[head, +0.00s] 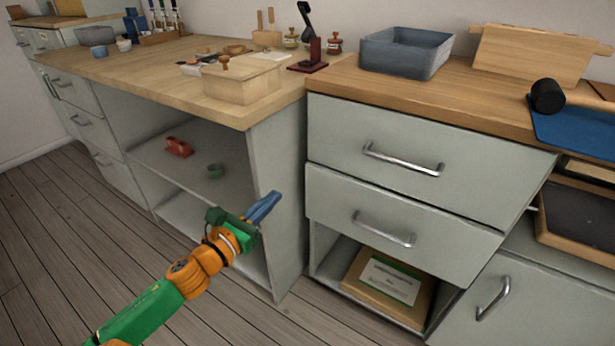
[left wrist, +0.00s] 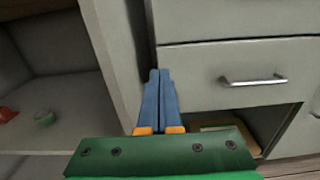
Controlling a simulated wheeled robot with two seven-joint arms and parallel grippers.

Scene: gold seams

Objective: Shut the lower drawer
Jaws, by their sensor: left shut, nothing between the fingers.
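The lower drawer (head: 345,205) is a pale grey-green front with a metal bar handle (head: 384,229), below the upper drawer (head: 410,150). My right gripper is not in view.
Below the drawer is an open compartment with a labelled box (head: 385,285). An open shelf (head: 195,170) with a red item (head: 178,147) and a green ring (head: 215,170) is at left. A wooden tray (head: 580,235) sticks out at right. The wooden floor (head: 60,240) is clear.

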